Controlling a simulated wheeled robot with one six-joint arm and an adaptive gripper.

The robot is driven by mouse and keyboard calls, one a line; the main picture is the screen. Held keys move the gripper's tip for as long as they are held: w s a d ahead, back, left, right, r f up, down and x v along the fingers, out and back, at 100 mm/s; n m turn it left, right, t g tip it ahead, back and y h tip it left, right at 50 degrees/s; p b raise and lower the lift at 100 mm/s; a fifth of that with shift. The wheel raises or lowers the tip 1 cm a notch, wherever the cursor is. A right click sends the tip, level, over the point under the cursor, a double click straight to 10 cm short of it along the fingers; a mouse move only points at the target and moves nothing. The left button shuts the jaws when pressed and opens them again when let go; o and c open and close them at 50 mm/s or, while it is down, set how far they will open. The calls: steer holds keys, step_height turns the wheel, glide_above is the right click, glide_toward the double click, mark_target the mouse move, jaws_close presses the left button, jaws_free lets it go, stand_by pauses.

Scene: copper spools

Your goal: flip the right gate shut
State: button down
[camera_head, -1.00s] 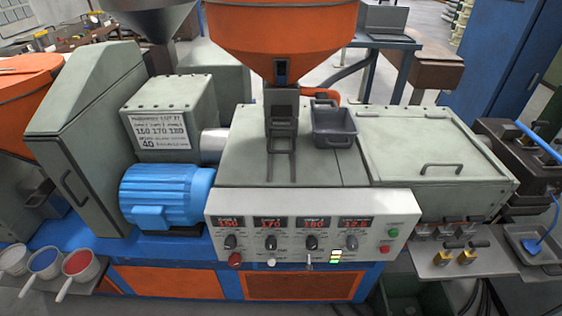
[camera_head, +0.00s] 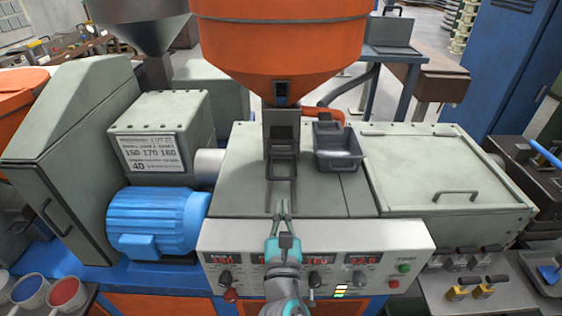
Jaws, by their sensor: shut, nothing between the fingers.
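My gripper (camera_head: 283,210) points away from me over the front of the machine's pale green top, with its slim fingers close together and nothing visible between them. Ahead of it, below the orange hopper (camera_head: 280,40), is a dark metal feed neck (camera_head: 281,118). A dark frame-like flap (camera_head: 282,163) sits at the foot of this neck, with thin rails running toward my gripper. My fingertips appear apart from the flap. I cannot tell for sure which part is the right gate, or whether it is open.
A dark grey bin (camera_head: 338,150) stands right of the neck. A grey hopper (camera_head: 140,25) and a blue motor (camera_head: 155,220) are at left. The control panel (camera_head: 385,258) lies partly behind my arm. The lidded top at right (camera_head: 440,165) is mostly clear.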

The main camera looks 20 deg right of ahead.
steer(key=shift+w, duration=0.1)
glide_toward(281, 145)
steer(key=shift+w+d+r, duration=0.15)
steer(key=shift+w+r, duration=0.6)
steer(key=shift+w, duration=0.1)
steer(key=shift+w, duration=0.1)
steer(key=x, duration=0.3)
steer(key=f+x, duration=0.1)
steer(key=x, duration=0.1)
steer(key=shift+w+d+r, duration=0.1)
steer(key=shift+w+d, duration=0.15)
steer(key=shift+w, duration=0.15)
